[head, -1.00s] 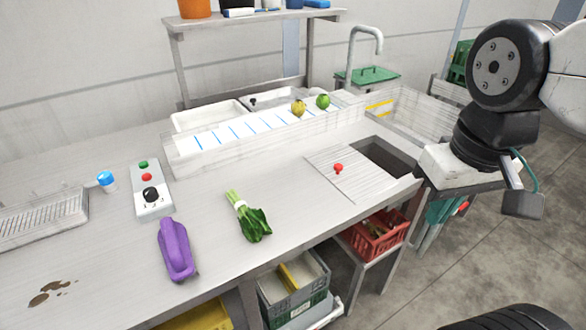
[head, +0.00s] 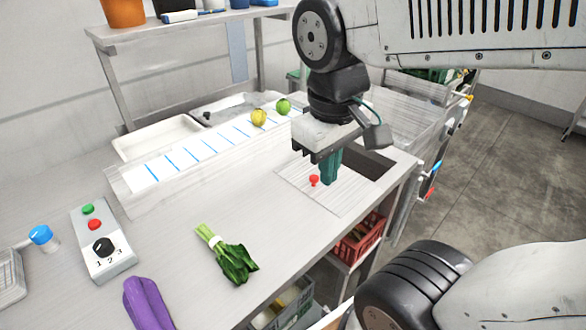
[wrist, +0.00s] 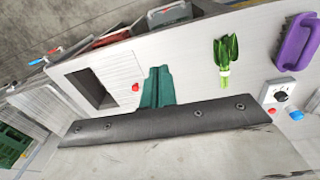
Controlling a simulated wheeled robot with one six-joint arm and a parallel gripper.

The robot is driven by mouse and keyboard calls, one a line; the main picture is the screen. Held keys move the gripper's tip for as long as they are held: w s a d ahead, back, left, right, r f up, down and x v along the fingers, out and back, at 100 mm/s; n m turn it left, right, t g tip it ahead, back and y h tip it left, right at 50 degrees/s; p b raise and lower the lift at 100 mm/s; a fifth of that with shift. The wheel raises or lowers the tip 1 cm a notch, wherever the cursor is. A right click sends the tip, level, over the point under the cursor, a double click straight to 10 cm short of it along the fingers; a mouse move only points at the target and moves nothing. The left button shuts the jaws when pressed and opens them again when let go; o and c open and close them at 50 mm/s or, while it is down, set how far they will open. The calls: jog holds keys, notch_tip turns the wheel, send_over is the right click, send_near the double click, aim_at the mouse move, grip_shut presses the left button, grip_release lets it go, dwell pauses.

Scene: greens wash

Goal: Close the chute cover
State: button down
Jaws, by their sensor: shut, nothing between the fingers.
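The chute cover (head: 338,198) is a pale ribbed panel with a red knob (head: 314,180), lying flat on the counter. The dark chute opening (head: 372,163) shows beyond it at the right, so the cover stands open. In the wrist view the cover (wrist: 121,68), the knob (wrist: 135,87) and the rectangular opening (wrist: 90,88) lie left of my fingers. My gripper (head: 330,180) points down, its green fingers shut and empty, just right of the knob in the head view. The fingers also show in the wrist view (wrist: 157,80). I cannot tell their exact height above the cover.
A bunch of greens (head: 228,254) lies on the counter's front part. A control box (head: 102,240) and a purple object (head: 148,304) are at the left. A raised trough (head: 190,160) with two round fruits runs behind. A red crate (head: 358,240) sits below.

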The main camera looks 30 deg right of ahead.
jog(key=w+a+f+n+g+h, duration=0.1)
jog(key=w+f+n+h, duration=0.2)
jog(key=w+f+n, duration=0.55)
jog(key=w+a+f+n+g+h, duration=0.15)
jog(key=w+n+h, duration=0.3)
jog(key=w, duration=0.95)
send_near(312, 183)
jog(key=f, duration=0.2)
jog(key=shift+w+a+f+y, duration=0.3)
jog(key=shift+f+y, duration=0.05)
jog(key=shift+f, duration=0.05)
jog(key=shift+s+d+f, duration=0.15)
jog(key=shift+s+d, duration=0.05)
jog(key=shift+d, duration=0.4)
jog(key=shift+s+d+f, duration=0.15)
jog(key=shift+d, duration=0.45)
jog(key=shift+s+d+f, duration=0.15)
jog(key=shift+s+d, duration=0.05)
jog(key=shift+d, duration=0.55)
jog(key=shift+d, duration=0.1)
